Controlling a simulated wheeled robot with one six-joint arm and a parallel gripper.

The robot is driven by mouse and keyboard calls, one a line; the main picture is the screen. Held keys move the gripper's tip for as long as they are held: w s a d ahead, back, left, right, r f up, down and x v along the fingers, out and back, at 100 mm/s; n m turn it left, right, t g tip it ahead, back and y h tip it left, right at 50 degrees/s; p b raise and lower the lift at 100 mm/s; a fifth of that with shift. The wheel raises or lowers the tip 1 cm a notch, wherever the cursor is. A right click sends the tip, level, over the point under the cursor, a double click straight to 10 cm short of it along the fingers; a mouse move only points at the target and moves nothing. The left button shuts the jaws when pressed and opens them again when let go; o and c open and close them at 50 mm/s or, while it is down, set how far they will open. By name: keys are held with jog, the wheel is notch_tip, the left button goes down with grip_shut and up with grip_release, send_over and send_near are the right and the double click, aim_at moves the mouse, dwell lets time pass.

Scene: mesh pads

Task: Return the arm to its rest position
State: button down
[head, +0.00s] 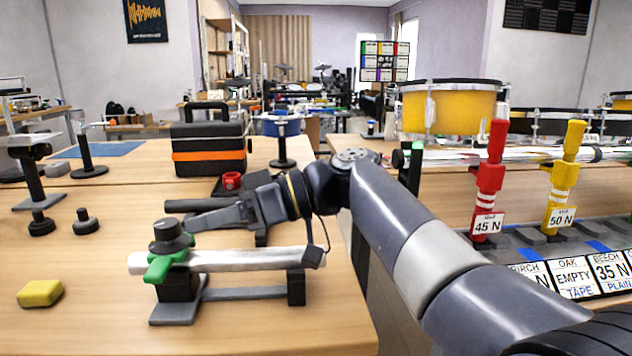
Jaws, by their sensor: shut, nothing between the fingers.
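My arm (400,225) reaches from the lower right corner up to an elbow at the middle, then bends left over the table. My gripper (180,215) is at its left end, above the wooden table (100,280). It is shut and looks empty. A silver tube on a stand (230,262), with a green clamp (165,265) and a dark knob, stands just in front of the gripper. The gripper looks close behind the knob; I cannot tell whether they touch.
A yellow block (40,292) lies at the table's left. On the right, a red tool (487,185) and a yellow tool (563,180) stand in a labelled rack. The front left table is mostly clear.

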jog(key=a+f+b, duration=0.3)
jog(key=a+f, duration=0.2)
jog(key=a, duration=0.1)
jog(key=shift+s+f+b, duration=0.25)
jog(key=shift+s+b, duration=0.1)
jog(key=shift+a+r, duration=0.1)
